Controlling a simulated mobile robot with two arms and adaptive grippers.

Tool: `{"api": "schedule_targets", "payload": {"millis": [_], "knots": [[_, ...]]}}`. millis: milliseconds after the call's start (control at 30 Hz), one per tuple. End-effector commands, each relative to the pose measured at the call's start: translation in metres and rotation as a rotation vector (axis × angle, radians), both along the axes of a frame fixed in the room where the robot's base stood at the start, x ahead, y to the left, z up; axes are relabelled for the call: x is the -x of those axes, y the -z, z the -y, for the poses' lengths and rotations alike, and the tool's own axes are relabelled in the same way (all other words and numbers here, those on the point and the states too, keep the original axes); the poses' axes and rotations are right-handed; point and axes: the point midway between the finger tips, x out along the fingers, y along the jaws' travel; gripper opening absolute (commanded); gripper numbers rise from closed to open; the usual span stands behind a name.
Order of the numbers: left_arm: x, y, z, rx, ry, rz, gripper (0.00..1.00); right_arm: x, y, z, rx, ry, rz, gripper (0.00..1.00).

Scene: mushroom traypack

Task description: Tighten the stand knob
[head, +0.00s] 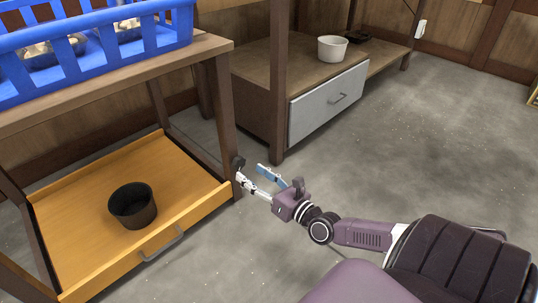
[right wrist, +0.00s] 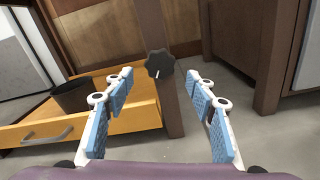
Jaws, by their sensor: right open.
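The stand knob (head: 238,163) is a small, dark, lobed knob on the lower part of the stand's right front leg (head: 222,115). In the right wrist view the knob (right wrist: 159,63) faces me, with a small white mark low on it. My right gripper (head: 249,173) is just right of the knob in the head view, its fingers pointing toward the leg. In the right wrist view the gripper (right wrist: 160,79) is open and empty, its blue-padded fingers spread to either side below the knob, apart from it. My left gripper is out of view.
An open yellow drawer (head: 185,215) with a black pot (head: 133,205) sits low in the stand, left of the knob. A blue basket (head: 150,25) stands on top. A low cabinet (head: 262,95) with a white pot (head: 332,48) is behind. The floor at right is clear.

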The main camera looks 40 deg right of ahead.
Motion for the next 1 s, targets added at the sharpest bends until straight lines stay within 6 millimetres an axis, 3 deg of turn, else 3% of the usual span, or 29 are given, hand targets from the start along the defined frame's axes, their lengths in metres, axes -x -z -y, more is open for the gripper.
{"api": "schedule_targets", "payload": {"millis": [200,400,600,1000], "knots": [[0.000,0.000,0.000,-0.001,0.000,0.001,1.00,0.036,0.001,0.003,0.002,-0.001,-0.004,0.51],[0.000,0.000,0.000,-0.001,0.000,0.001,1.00,0.059,0.001,0.005,0.000,0.000,-0.003,0.51],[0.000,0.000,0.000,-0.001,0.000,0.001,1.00,0.070,0.000,0.005,0.000,-0.001,-0.001,0.51],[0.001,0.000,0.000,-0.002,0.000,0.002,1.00,0.071,0.000,0.006,0.000,0.000,0.000,0.51]]}}
